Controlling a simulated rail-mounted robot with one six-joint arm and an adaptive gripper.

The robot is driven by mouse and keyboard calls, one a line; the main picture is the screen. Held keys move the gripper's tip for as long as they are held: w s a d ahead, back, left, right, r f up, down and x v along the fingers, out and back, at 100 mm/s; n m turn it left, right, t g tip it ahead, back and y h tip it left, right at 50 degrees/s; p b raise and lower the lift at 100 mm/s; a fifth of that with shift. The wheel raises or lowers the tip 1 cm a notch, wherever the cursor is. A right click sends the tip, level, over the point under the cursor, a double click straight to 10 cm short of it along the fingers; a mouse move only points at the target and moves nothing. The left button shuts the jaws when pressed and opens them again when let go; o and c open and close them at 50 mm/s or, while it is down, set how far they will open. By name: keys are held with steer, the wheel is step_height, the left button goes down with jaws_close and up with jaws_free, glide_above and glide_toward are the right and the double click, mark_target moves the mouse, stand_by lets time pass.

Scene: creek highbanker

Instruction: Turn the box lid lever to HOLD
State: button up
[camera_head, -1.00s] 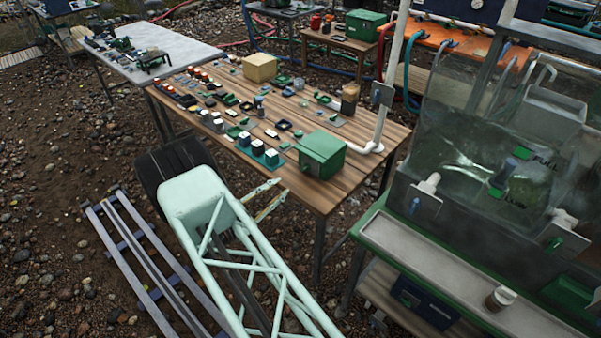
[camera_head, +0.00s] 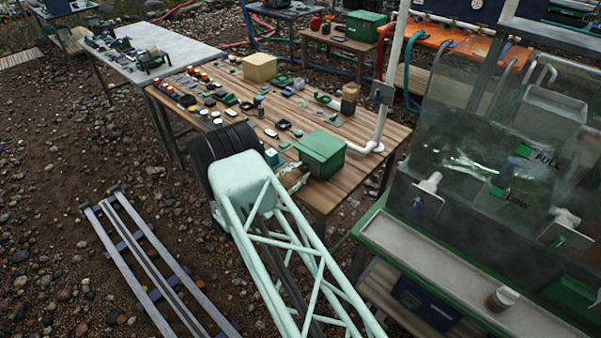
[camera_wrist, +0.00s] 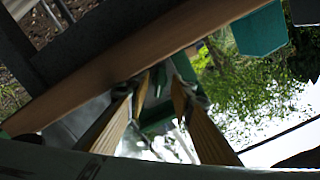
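A green box (camera_head: 320,153) with a closed lid sits at the near right end of the wooden table (camera_head: 343,129). No lever or HOLD mark can be made out on it in the head view. My gripper (camera_head: 299,179) is at the table's near edge, just left of and below the box; my arm partly hides it. In the wrist view my gripper's (camera_wrist: 159,82) two yellow-brown fingers stand apart with nothing clearly held between them. Green parts (camera_wrist: 160,117) show behind and between the fingers; I cannot tell whether they touch.
Many small parts and a tan block (camera_head: 260,67) cover the table. A white pipe (camera_head: 384,108) rises right of the box. A clear-walled tank (camera_head: 470,160) stands further right. In the wrist view a brown wooden edge (camera_wrist: 90,82) crosses close by the fingers.

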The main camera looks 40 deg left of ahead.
steer(key=shift+w, duration=0.4)
jaws_close()
steer(key=shift+n+b, duration=0.35)
steer(key=shift+n, duration=0.15)
steer(key=shift+f+n+b, duration=0.1)
steer(key=shift+n+b, duration=0.4)
steer(key=shift+n, duration=0.7)
steer(key=shift+d+n+b, duration=0.1)
steer(key=shift+n+b, duration=0.4)
steer(key=shift+n, duration=1.4)
